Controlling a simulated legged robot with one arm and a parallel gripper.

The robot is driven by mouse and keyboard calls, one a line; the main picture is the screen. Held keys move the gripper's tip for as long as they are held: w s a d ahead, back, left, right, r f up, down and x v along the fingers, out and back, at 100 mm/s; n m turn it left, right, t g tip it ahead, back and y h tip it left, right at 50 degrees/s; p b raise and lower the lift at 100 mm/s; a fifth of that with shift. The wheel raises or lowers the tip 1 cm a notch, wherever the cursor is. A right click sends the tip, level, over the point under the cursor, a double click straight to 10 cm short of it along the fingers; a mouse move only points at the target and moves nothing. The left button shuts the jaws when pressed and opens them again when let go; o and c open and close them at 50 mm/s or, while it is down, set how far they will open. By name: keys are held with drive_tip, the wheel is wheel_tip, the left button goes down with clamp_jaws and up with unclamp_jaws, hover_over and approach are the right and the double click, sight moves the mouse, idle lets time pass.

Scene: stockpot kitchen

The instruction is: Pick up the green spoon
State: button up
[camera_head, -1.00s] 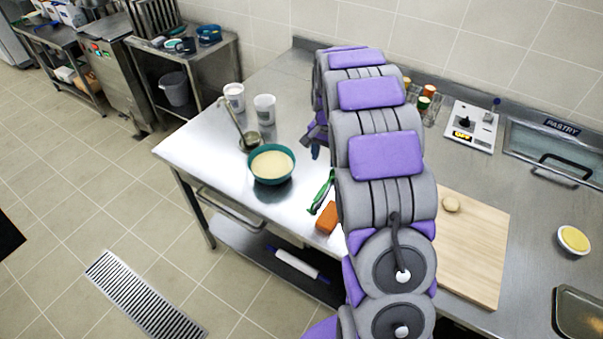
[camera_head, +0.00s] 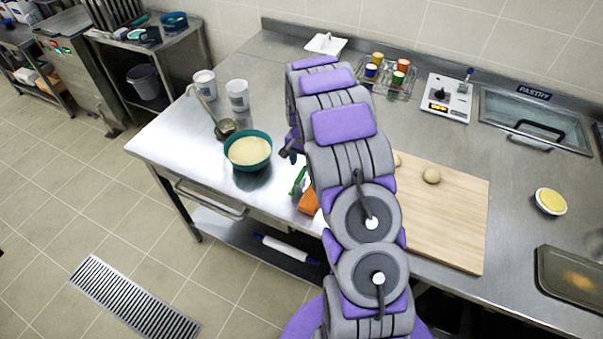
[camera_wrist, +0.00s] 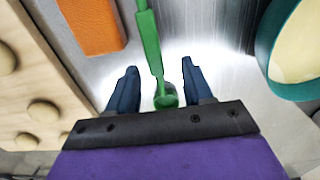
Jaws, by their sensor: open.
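The green spoon (camera_wrist: 151,45) lies on the steel counter in the wrist view, its length running from the top edge down between my fingers. Its rounded end (camera_wrist: 166,98) is near my gripper's base. My gripper (camera_wrist: 158,80) is open, with one dark blue finger on each side of the spoon and a gap on both sides. I cannot tell how high the fingers are above the counter. In the head view, a small part of the green spoon (camera_head: 298,182) shows left of my arm, which hides the rest.
An orange block (camera_wrist: 92,25) lies beside the spoon, next to a wooden board (camera_wrist: 30,85) with dough balls. A teal bowl (camera_head: 249,150) of pale contents, a ladle (camera_head: 226,127) and two white cups (camera_head: 238,95) stand to the left.

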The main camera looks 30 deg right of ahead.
sight(302, 171)
drive_tip(key=shift+s+d+f, duration=0.2)
drive_tip(key=shift+d+f, duration=0.4)
drive_tip(key=shift+f, duration=0.2)
drive_tip(key=f, duration=0.1)
drive_tip(key=a+f+b, duration=0.1)
drive_tip(key=f, duration=0.1)
drive_tip(key=shift+s+f, duration=0.15)
drive_tip(key=shift+a+f, duration=0.15)
drive_tip(key=shift+a, duration=0.35)
drive_tip(key=shift+d, duration=0.65)
drive_tip(key=c, duration=0.4)
drive_tip(key=shift+d, duration=0.2)
drive_tip(key=c, duration=0.3)
drive_tip(key=shift+a, duration=0.4)
clamp_jaws()
drive_tip(key=shift+a, duration=0.3)
drive_tip(key=shift+d, duration=0.15)
